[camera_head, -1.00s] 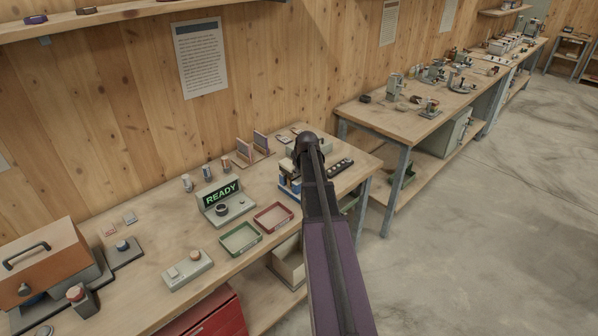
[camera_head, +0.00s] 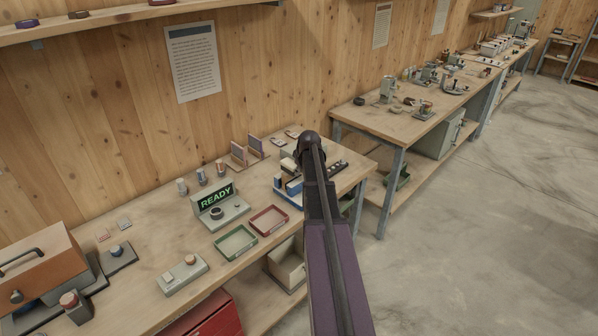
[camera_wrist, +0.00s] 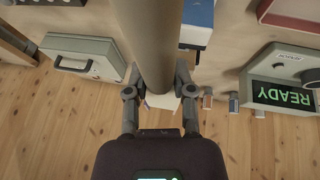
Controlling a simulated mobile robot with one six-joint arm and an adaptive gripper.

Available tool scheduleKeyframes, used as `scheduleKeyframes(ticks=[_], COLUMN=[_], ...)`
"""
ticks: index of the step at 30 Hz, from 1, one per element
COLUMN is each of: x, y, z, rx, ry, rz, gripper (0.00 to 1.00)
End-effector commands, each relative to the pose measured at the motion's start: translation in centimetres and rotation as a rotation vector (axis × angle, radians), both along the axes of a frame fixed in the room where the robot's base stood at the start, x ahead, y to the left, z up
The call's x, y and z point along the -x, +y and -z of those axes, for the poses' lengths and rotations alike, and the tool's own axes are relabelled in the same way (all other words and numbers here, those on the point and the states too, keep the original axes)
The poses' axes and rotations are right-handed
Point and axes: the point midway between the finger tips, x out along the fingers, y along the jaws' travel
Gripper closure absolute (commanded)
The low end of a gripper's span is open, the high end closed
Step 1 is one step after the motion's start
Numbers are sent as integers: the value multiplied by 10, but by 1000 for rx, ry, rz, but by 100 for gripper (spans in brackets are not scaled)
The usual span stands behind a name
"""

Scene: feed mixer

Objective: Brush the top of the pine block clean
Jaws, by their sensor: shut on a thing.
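In the wrist view my gripper (camera_wrist: 158,80) is shut, with one finger on each side of a thick, smooth, brownish round handle (camera_wrist: 152,35). The handle runs up out of the picture; I take it to be the brush, but no bristles show. In the head view my own arm covers the gripper and what it holds, above the right end of the near bench. I cannot make out the pine block in either view; it may be hidden behind my arm or the handle.
The near bench (camera_head: 150,262) carries a READY sign box (camera_head: 217,197), a green tray (camera_head: 236,242) and a red tray (camera_head: 268,221). A blue-and-white item (camera_head: 290,187) stands close to my arm. An orange-lidded box (camera_head: 38,268) is at left. Open floor (camera_head: 470,250) lies right.

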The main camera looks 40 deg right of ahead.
Motion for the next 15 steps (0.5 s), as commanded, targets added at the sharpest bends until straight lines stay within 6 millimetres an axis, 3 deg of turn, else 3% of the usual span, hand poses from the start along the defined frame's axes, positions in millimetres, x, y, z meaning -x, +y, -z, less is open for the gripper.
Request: scheduleKeyframes(ticks=[15], x=[-2], y=[-13], z=[0], rx=[2], ry=[3], rz=[0], gripper=[100])
